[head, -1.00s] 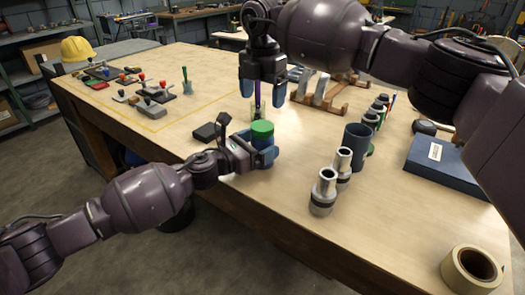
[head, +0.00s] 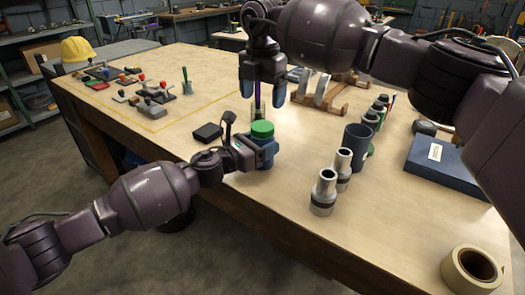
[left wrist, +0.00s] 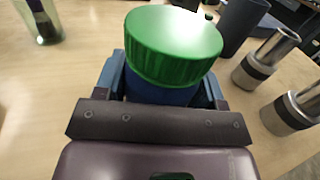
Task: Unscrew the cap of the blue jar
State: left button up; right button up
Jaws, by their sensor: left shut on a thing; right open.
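The blue jar (head: 264,150) stands upright near the front edge of the wooden table, with a green ribbed cap (head: 262,129) on top. My left gripper (head: 266,154) is shut around the jar's body from the left. In the left wrist view the green cap (left wrist: 173,45) fills the upper middle, and the blue body (left wrist: 160,92) shows just below it between the fingers. My right gripper (head: 263,95) is open and points down, behind and above the cap. It holds nothing and does not touch the cap.
A clear glass (head: 258,112) stands behind the jar, below my right gripper. A small black box (head: 207,132) lies to the left. Metal cylinders (head: 324,192) and a dark blue cup (head: 356,147) stand to the right. A blue box (head: 448,164) and a tape roll (head: 471,272) are further right.

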aim_at(262, 126)
pick_arm(q)
jog(key=shift+c, duration=1.1)
pick_arm(e)
jog(key=shift+f, duration=0.1)
pick_arm(q)
grip_shut()
pick_arm(e)
jog(key=shift+s+a+f, duration=0.1)
jog(key=shift+a+f, duration=0.05)
jog(key=shift+f, duration=0.05)
jog(key=shift+m, duration=0.9)
jog(key=m, duration=0.7)
jog(key=shift+r, duration=0.25)
jog(key=m, duration=0.4)
jog(key=shift+m, duration=0.3)
jog(key=shift+f, duration=3.95)
jog(key=shift+c, duration=0.2)
